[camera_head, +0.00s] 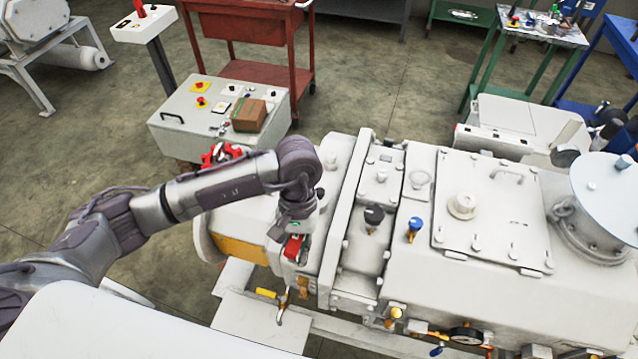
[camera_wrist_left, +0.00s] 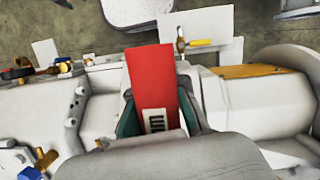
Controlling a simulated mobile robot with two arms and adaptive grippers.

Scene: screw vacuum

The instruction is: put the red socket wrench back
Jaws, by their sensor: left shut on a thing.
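My left gripper (camera_head: 291,234) points down over the white vacuum machine, left of its middle. It is shut on the red socket wrench (camera_head: 293,248), and only a short red part of the wrench shows below the fingers there. In the left wrist view, the red socket wrench (camera_wrist_left: 151,80) is a broad red bar with a white marked patch, between the dark green fingers of the left gripper (camera_wrist_left: 157,113). The far end of the wrench is hard to make out. My right gripper is not in view.
The white machine (camera_head: 490,290) fills the right and middle, with knobs, a blue valve (camera_head: 415,226) and a yellow-handled valve (camera_head: 267,293). A control box (camera_head: 190,130) and red cart (camera_head: 250,55) stand behind. A green-legged table (camera_head: 540,25) with small items is at top right.

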